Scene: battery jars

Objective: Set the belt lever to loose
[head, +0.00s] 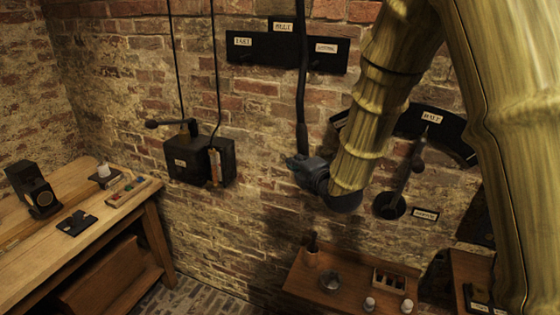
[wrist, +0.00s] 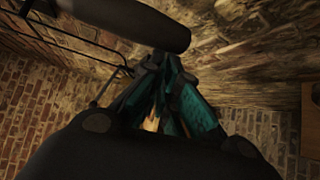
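The belt lever (head: 302,85) is a long dark rod hanging almost straight down in front of a black wall plate (head: 262,50). The plate carries small white labels at left, top and right; the left one seems to read FAST, the right one is too small to read surely. My gripper (head: 299,163) is at the lever's lower end. In the wrist view a thick dark cylinder (wrist: 125,22), likely the lever's grip, lies just beyond the fingertips. The teal-padded fingers (wrist: 165,62) come together at their tips, with no lever visible between them. Whether they touch it is unclear.
A dark box (head: 200,160) with a side handle hangs on the brick wall to the left. A curved black plate with another lever (head: 411,170) is right of my arm. A small shelf (head: 335,290) with jars stands below; a wooden bench (head: 110,225) is at left.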

